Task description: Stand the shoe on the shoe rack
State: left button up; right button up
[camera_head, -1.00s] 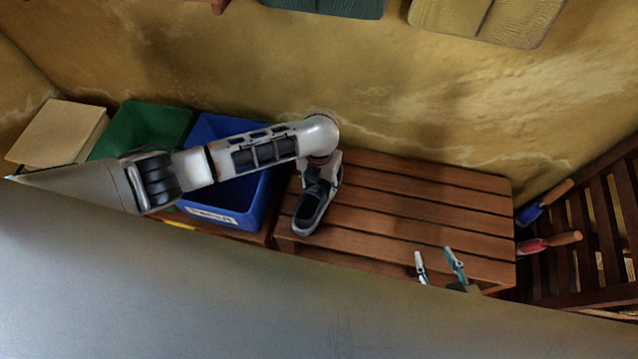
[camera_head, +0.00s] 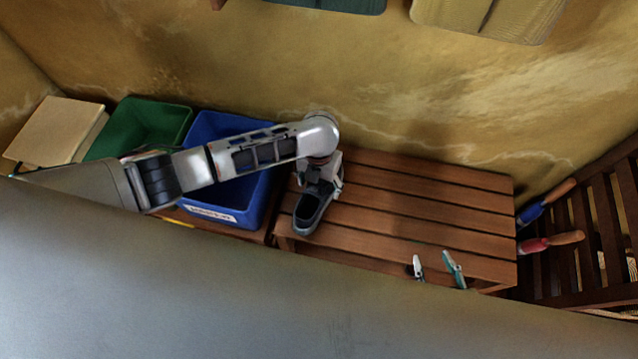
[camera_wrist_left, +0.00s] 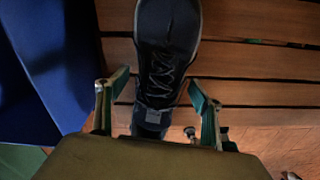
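The dark grey shoe (camera_head: 313,211) rests sole down on the slatted wooden shoe rack (camera_head: 420,213), near its left end. It also shows in the left wrist view (camera_wrist_left: 166,50), with its laces facing up. My left gripper (camera_head: 320,178) is over the shoe's far end. In the left wrist view its two fingers (camera_wrist_left: 158,92) are spread, one on each side of the shoe, with gaps to its sides. The wrist hides part of the shoe in the head view. My right gripper (camera_head: 435,267) is open and empty at the rack's front edge, its fingertips apart.
A blue bin (camera_head: 203,133) stands just left of the rack, close to my left arm. A green bin (camera_head: 150,122) and a beige box (camera_head: 55,130) are further left. Hand tools (camera_head: 548,243) hang at the right. The rack's middle and right are clear.

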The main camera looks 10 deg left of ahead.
pick_arm(q)
notch_tip(320, 180, up, 12)
dwell(0.6)
